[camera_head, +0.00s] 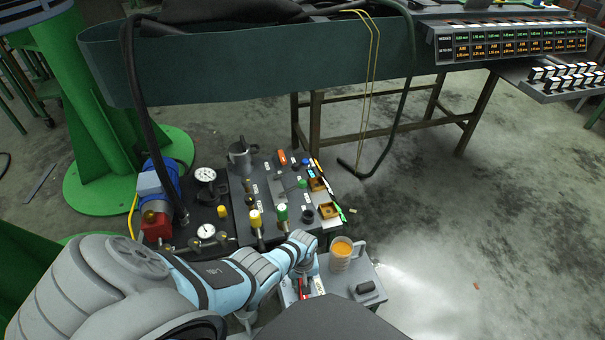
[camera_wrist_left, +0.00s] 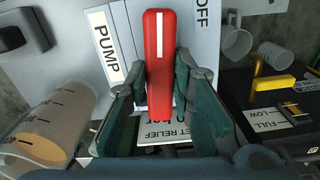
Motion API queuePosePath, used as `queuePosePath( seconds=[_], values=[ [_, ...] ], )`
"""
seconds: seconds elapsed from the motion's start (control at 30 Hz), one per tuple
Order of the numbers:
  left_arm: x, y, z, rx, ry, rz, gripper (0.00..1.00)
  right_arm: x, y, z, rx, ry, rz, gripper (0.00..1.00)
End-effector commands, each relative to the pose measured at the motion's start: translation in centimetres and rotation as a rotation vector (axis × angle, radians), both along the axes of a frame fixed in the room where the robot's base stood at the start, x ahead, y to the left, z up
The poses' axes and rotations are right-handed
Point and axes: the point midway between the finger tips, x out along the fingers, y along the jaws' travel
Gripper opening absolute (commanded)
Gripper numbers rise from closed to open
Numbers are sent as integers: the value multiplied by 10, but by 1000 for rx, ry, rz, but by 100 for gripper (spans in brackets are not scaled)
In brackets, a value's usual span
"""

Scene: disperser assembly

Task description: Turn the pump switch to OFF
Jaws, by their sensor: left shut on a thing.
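The pump switch shows in the left wrist view as a red handle (camera_wrist_left: 160,40) with a white stripe pointing up the picture. It is between the white PUMP label (camera_wrist_left: 105,47) on the left and the OFF lettering (camera_wrist_left: 202,15) at upper right. My left gripper (camera_wrist_left: 163,88) is shut on the red handle, one dark finger on each side. In the head view my left gripper (camera_head: 304,268) reaches down to the grey panel, where a bit of the red switch (camera_head: 303,290) shows. My right gripper is not in view.
A clear cup of orange liquid (camera_head: 342,252) stands close beside the gripper on the grey panel (camera_head: 370,268). A black block (camera_head: 366,288) is to its right. The dark board (camera_head: 285,215) with valves, knobs and gauges lies behind. Open floor is at right.

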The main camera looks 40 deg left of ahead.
Motion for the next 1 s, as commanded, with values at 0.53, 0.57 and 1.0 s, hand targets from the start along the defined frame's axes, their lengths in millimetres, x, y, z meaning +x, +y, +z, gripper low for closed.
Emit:
queuePosePath(
  seconds=[0.53,0.57,1.0],
  values=[
    [-2,0,-1,1,6,160,0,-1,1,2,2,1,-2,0],
    [-2,0,-1,1,6,161,0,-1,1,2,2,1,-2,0],
    [-2,1,-1,1,4,160,42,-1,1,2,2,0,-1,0]
  ],
)
